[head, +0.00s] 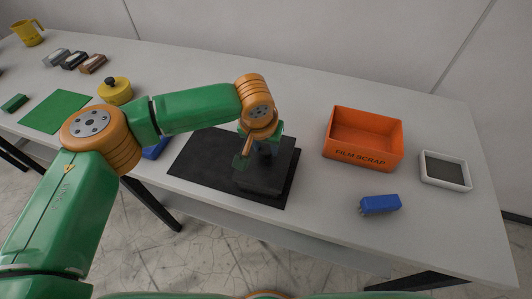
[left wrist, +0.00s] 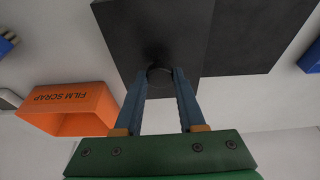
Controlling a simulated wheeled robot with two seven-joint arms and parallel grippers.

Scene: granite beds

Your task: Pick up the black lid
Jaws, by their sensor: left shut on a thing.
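The black lid (head: 281,172) is a dark, flat square piece at the right end of a black mat (head: 203,155) on the table. In the left wrist view the lid (left wrist: 140,35) fills the upper middle, with a round dark knob (left wrist: 160,73) between my fingers. My left gripper (head: 263,150) comes down from above and is shut on that knob. It also shows in the left wrist view (left wrist: 160,80), with a blue finger on each side of the knob. I cannot tell whether the lid touches the mat. My right gripper is not in view.
An orange FILM SCRAP bin (head: 362,157), a white tray (head: 445,184) and a blue block (head: 380,204) are to the right. A yellow pot (head: 115,92), a green mat (head: 57,112) and several small blocks are to the left. A blue item (head: 156,149) lies by the black mat.

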